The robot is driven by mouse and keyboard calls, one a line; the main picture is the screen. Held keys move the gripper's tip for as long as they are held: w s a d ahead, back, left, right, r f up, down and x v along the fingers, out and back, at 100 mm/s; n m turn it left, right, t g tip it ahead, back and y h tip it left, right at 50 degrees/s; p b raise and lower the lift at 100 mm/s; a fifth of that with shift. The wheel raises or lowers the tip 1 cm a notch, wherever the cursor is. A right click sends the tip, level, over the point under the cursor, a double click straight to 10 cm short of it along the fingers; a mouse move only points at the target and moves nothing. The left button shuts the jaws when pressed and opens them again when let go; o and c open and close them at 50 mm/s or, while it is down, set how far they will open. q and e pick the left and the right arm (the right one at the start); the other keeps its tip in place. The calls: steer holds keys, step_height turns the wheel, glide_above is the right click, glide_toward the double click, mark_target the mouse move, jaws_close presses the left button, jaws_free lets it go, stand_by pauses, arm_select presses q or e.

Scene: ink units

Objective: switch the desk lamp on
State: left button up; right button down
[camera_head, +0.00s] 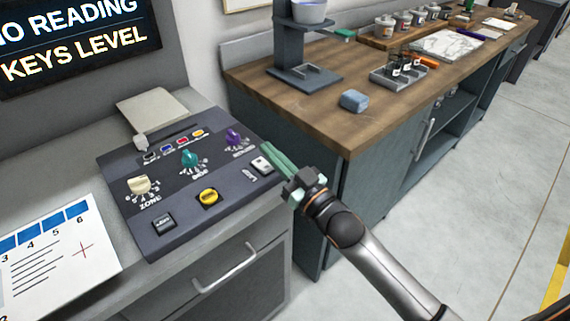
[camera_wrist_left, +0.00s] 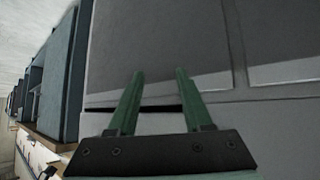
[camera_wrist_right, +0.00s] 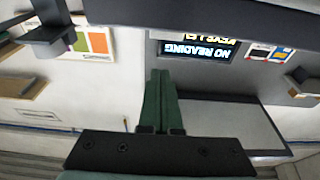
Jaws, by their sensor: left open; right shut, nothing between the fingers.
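No desk lamp can be made out for sure in any view. My right gripper (camera_head: 270,151) is shut and empty at the panel's right edge, close to the white switch; contact cannot be told. It also shows in the right wrist view (camera_wrist_right: 160,73). My left gripper (camera_wrist_left: 160,74) is open and empty, facing grey surfaces.
A lit sign (camera_head: 75,35) stands behind the panel. A printed sheet (camera_head: 55,250) lies to its left. The floor at right is clear.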

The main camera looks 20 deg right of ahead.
mark_target(275, 176)
steer(key=shift+s+d+f, duration=0.1)
steer(key=shift+s+f, duration=0.1)
steer(key=shift+f, duration=0.8)
steer(key=shift+s+d+f, duration=0.1)
steer(key=shift+s+f, duration=0.05)
steer(key=shift+f, duration=0.8)
